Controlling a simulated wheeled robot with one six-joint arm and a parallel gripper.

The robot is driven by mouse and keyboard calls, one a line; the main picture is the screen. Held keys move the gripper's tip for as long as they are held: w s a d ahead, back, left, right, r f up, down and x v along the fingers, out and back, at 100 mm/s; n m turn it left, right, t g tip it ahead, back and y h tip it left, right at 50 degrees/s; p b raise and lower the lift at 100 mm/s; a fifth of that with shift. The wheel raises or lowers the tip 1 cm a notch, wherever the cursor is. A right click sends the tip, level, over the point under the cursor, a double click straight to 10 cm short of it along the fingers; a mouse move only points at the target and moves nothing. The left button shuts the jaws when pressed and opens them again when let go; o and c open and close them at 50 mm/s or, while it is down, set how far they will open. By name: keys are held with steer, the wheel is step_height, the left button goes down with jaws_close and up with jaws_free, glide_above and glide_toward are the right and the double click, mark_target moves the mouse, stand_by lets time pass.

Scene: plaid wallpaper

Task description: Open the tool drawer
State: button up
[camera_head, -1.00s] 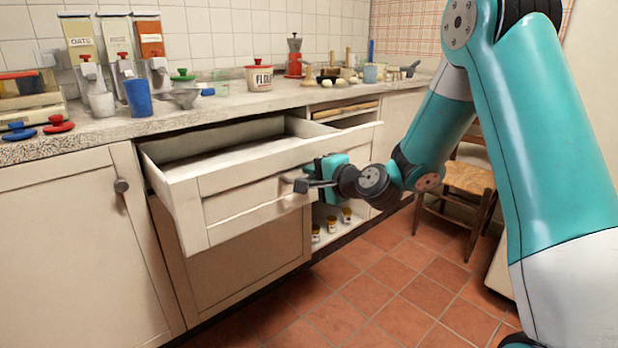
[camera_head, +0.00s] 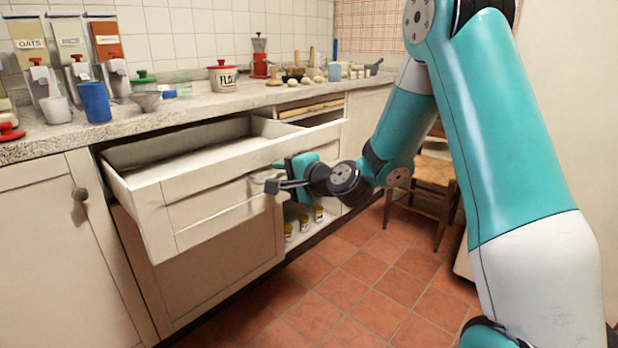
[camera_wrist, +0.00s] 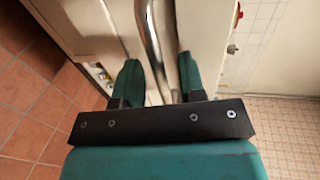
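The drawer (camera_head: 215,190) under the counter is a cream, wide-fronted one and stands pulled out, its front jutting well past the cabinet. Its inside shows a bare pale floor, with no tools visible. My gripper (camera_head: 272,186) is at the right part of the drawer front. In the wrist view a curved metal handle bar (camera_wrist: 151,40) runs between the two teal fingers of my gripper (camera_wrist: 160,75). The fingers stand apart, with a gap beside the bar. Whether a finger touches the bar is unclear.
A closed cabinet door with a round knob (camera_head: 80,193) stands left of the drawer. Several small jars (camera_head: 304,222) stand on a low shelf beneath my gripper. A wooden chair (camera_head: 430,172) is behind my arm. The tiled floor (camera_head: 345,290) in front is clear.

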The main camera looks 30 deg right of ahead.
steer(key=b+v, duration=1.1)
steer(key=v, duration=0.5)
steer(key=shift+s, duration=0.3)
steer(key=shift+d, duration=0.1)
